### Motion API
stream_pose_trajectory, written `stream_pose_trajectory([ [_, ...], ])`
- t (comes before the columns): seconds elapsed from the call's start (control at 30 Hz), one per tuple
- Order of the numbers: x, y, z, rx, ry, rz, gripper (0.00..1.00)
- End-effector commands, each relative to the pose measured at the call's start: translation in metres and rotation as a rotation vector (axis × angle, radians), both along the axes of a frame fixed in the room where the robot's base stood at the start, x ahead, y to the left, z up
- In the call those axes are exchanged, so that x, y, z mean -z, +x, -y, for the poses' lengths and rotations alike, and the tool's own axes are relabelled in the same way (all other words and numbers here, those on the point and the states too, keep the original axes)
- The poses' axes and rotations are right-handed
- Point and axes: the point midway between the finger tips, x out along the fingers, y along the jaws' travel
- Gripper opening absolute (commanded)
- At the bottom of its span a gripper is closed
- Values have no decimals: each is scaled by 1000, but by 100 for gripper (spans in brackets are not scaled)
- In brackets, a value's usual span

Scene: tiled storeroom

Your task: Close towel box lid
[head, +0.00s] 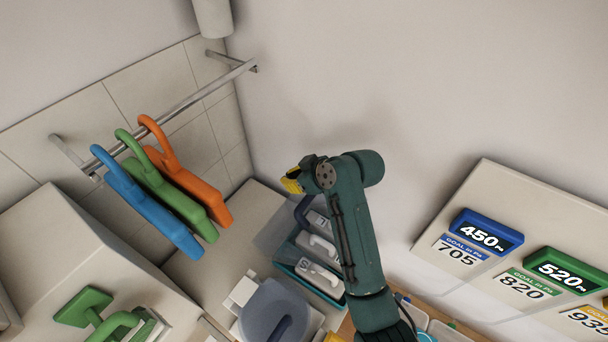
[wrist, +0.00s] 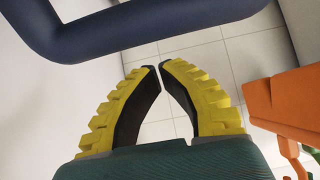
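A teal open box (head: 330,294) stands on the counter beside my arm, with white lettered items inside. A translucent blue-grey panel (head: 271,236) with a dark navy handle (head: 301,212) stands raised at its back left and looks like its lid. My gripper (head: 291,183) is above that handle, its yellow fingers partly hidden by my wrist. In the wrist view, my gripper (wrist: 159,65) has its fingertips almost together, with nothing between them. A dark navy bar (wrist: 180,28), likely the handle, crosses just beyond the tips, apart from them.
Blue (head: 155,210), green (head: 170,190) and orange (head: 195,180) handled pieces hang from a wall rail (head: 190,100) at left. A round grey-blue piece (head: 268,305) lies in front of the box. A sign board (head: 470,205) is on the right wall.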

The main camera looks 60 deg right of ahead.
Motion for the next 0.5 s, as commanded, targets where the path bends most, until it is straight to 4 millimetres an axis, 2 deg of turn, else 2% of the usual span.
stream_pose_trajectory([
  [0.03, -1, -15, 0, 6, -2, -1, 0],
  [0.2, 3, -35, -4, 4, -1, 0, 0],
  [0.5, 5, -40, -5, 3, -3, 1, 0],
])
